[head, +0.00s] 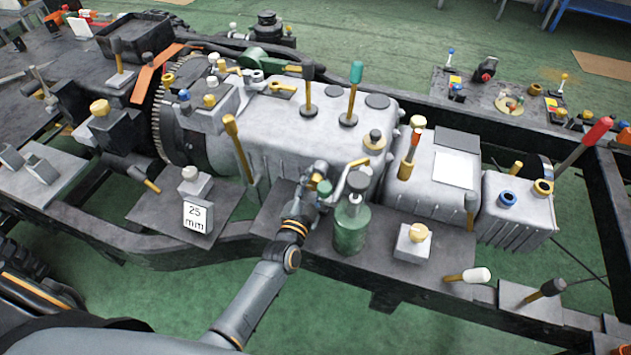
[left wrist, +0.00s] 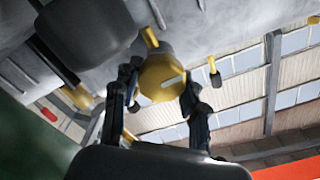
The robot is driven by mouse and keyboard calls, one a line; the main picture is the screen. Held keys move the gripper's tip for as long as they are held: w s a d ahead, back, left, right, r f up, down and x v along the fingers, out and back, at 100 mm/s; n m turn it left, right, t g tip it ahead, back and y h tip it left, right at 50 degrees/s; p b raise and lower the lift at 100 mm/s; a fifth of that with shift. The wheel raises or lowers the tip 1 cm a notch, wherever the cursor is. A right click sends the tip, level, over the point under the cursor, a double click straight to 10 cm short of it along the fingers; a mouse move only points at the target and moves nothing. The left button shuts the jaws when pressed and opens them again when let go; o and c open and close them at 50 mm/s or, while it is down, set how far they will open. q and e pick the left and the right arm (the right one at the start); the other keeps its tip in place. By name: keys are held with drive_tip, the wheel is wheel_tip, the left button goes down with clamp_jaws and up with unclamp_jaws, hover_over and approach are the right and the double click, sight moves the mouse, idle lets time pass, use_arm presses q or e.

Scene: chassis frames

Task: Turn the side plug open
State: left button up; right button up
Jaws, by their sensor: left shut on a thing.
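The side plug (left wrist: 160,72) is a round yellow cap with a pale line on its face, on the side of the grey housing (left wrist: 215,18). In the left wrist view my left gripper (left wrist: 159,90) has one dark finger on each side of it, shut on its rim. In the head view my left gripper (head: 318,184) reaches the near side of the long grey housing (head: 270,120). The gripper and parts around it hide the plug there. My right gripper is in neither view.
A green bottle-shaped part (head: 351,230) with a dark top stands close to the right of my left gripper. A block marked 25 mm (head: 196,217) stands to the left. Several levers rise from the housing. A dark frame rail (head: 230,245) runs along the near side.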

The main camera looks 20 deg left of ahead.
use_arm(q)
drive_tip(key=n, duration=0.3)
drive_tip(key=shift+n, duration=0.3)
drive_tip(key=n, duration=0.4)
drive_tip(key=shift+a+n, duration=0.15)
drive_tip(key=shift+n, duration=0.15)
drive_tip(key=n, duration=0.4)
drive_tip(key=shift+a+n, duration=0.1)
drive_tip(key=shift+n, duration=0.2)
drive_tip(key=shift+a+n+b, duration=0.1)
drive_tip(key=shift+n+b, duration=0.4)
drive_tip(key=shift+n, duration=1.1)
drive_tip(key=o, duration=1.2)
drive_tip(key=shift+c, duration=0.2)
drive_tip(key=shift+s, duration=0.1)
drive_tip(key=s, duration=1.1)
drive_tip(key=shift+s+a, duration=0.2)
drive_tip(key=shift+s, duration=0.2)
